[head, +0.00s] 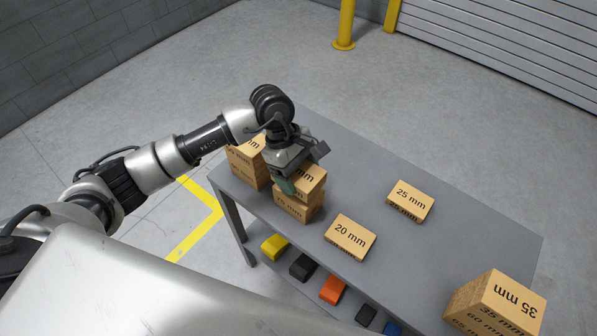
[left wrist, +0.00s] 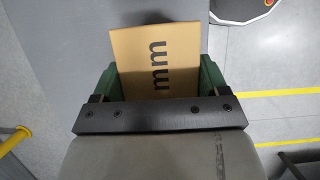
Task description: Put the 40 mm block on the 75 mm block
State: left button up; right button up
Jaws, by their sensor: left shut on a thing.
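My left gripper (head: 300,172) is shut on a cardboard-coloured block (head: 313,181) near the table's left end. The block's top shows "mm", and its number is hidden by the gripper. In the left wrist view the same block (left wrist: 157,65) sits between the green fingers of the gripper (left wrist: 157,85). Directly below it in the head view is another block (head: 298,212), whose partly covered side label looks like "75 mm". The held block appears to be on it or just above it; I cannot tell if they touch. My right gripper is out of view.
Another block stack (head: 246,168) stands close behind on the left. A 20 mm block (head: 350,238), a 25 mm block (head: 409,201) and a 35 mm-topped stack (head: 497,303) stand on the grey table (head: 350,180). Several coloured items, including a yellow one (head: 274,247), sit on the lower shelf.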

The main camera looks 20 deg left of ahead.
pick_arm(q)
jog(key=shift+f, duration=0.15)
jog(key=shift+f+b, duration=1.25)
jog(key=shift+b, duration=0.15)
jog(key=o, duration=1)
jog(key=shift+r, duration=0.1)
jog(key=shift+r+p, duration=0.85)
jog(key=shift+r, duration=0.65)
jog(key=shift+r+p, duration=1.1)
jog(key=shift+r, duration=1.4)
